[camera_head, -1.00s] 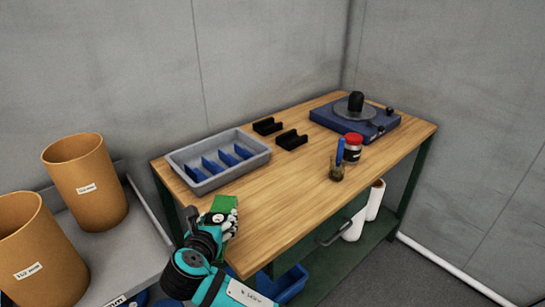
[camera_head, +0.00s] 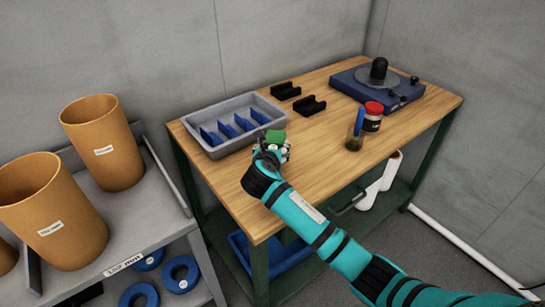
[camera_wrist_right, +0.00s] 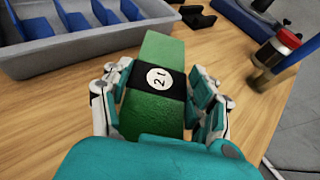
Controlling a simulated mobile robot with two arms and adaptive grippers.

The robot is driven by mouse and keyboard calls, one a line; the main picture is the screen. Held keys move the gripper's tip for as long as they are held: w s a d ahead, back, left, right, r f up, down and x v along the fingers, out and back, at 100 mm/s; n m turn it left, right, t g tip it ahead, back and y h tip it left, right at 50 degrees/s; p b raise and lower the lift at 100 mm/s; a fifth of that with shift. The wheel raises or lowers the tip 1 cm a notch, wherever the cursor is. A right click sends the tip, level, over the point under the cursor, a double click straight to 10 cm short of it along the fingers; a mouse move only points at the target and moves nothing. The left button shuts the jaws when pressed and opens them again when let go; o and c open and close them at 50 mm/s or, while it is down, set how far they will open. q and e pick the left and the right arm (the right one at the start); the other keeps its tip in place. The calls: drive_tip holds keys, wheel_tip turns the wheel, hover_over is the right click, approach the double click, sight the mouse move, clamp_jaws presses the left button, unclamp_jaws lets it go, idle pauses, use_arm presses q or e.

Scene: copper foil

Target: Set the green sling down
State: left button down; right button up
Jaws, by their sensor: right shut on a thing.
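The green sling is a green block-like bundle with a black band and a round white label reading 21. It shows clearly in the right wrist view (camera_wrist_right: 160,105), and its top shows in the head view (camera_head: 276,136). My right gripper (camera_head: 271,152) is shut on it, with fingers on both sides of the band in the right wrist view (camera_wrist_right: 158,95). The sling is over the wooden tabletop (camera_head: 330,150), just in front of the grey tray. I cannot tell whether it touches the wood. My left gripper is not in view.
A grey tray (camera_head: 215,151) with blue dividers stands beyond the sling. Two black holders (camera_head: 312,106), a brown jar with a blue-handled brush (camera_head: 355,138), a red-lidded jar (camera_head: 373,118) and a blue turntable device (camera_head: 350,83) stand farther right. Brown bins (camera_head: 103,150) stand left.

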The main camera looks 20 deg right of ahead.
drive_tip(key=shift+w+f, duration=0.1)
drive_tip(key=shift+f, duration=0.15)
wheel_tip(320, 180, down, 2)
drive_tip(key=shift+f, duration=0.4)
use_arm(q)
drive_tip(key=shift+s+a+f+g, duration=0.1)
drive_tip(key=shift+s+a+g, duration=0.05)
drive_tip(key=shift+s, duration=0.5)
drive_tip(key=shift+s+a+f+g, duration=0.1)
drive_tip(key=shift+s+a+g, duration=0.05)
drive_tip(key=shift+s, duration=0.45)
use_arm(e)
drive_tip(key=o, duration=1.3)
drive_tip(key=shift+f, duration=0.15)
drive_tip(key=o, duration=0.4)
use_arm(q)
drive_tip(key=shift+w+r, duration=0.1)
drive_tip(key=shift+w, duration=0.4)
